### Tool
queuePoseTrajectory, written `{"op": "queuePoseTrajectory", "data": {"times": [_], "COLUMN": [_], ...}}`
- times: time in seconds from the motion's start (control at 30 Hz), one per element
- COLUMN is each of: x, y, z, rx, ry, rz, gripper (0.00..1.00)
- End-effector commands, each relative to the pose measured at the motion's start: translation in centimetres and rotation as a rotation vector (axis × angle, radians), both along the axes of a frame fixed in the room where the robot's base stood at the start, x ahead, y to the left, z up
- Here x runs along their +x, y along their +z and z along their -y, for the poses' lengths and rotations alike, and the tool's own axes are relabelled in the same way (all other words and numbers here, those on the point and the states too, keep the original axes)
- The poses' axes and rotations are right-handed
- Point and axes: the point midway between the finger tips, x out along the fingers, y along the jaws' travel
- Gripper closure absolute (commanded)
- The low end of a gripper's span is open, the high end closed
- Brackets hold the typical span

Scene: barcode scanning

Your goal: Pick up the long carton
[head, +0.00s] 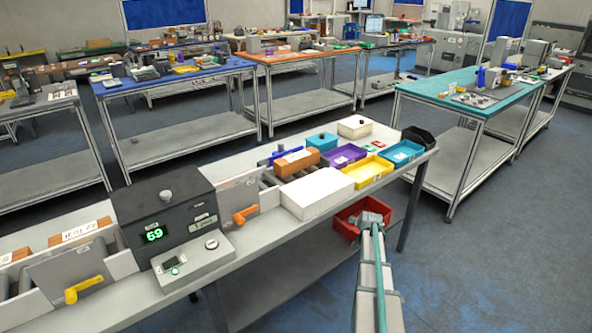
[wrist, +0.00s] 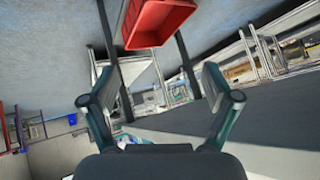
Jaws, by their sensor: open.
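I cannot tell for certain which box is the long carton. A brown carton (head: 297,163) with a white label lies on the rollers right of the scanner unit. Another brown carton (head: 80,234) with a printed white label lies on the conveyor at the left, and a third (head: 12,258) is cut off by the left edge. No carton is clearly seen in the wrist view. My gripper (wrist: 162,70) is open, with nothing between its fingers. In the head view my arm reaches up from the bottom toward the red bin, apart from the cartons.
A red bin (head: 350,218) hangs at the bench's front edge and shows in the wrist view (wrist: 160,22). A white box (head: 317,192), a purple bin (head: 343,155), a yellow bin (head: 369,171) and a teal bin (head: 402,153) crowd the bench's right end. A dark scanner unit (head: 168,212) stands left.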

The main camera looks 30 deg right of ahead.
Motion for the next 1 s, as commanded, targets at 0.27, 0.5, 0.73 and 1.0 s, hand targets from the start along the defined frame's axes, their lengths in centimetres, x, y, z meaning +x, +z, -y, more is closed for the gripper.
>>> {"op": "queuePoseTrajectory", "data": {"times": [0.27,0.5,0.73,1.0], "x": [0.9,1.9,6.6,12.9], "y": [10.0,16.8,22.2,24.8], "z": [12.5,17.0,15.0,7.6], "rx": [-0.121,-0.200,-0.266,-0.322], "ry": [-0.142,-0.188,-0.160,-0.095], "rz": [0.196,0.274,0.265,0.180], "gripper": [0.12,0.12,0.12,0.12]}}
